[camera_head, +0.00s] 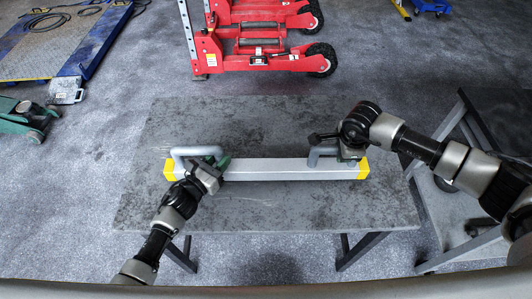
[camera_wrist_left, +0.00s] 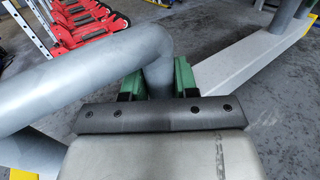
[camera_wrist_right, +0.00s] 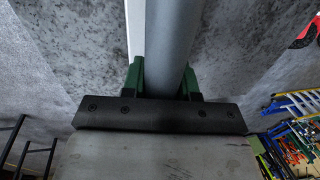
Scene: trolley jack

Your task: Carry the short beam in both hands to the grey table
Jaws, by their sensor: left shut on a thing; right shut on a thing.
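The short beam (camera_head: 268,169) is light grey with yellow ends and a grey tube handle near each end. In the head view it lies level over the grey table (camera_head: 270,215), whose top is grey and mottled. I cannot tell whether it touches the top. My left gripper (camera_head: 217,165) is shut on the left handle (camera_head: 187,152); its green fingers sit on both sides of the tube (camera_wrist_left: 158,75). My right gripper (camera_head: 345,156) is shut on the right handle (camera_head: 318,152); the right wrist view shows the tube (camera_wrist_right: 170,45) between its green fingers.
A dark trolley (camera_head: 505,115) stands close to the table's right side. Red jacks (camera_head: 265,62) stand on the floor behind the table. A blue-edged platform (camera_head: 50,50) and a green machine (camera_head: 28,117) are at the left. The tabletop in front of the beam is clear.

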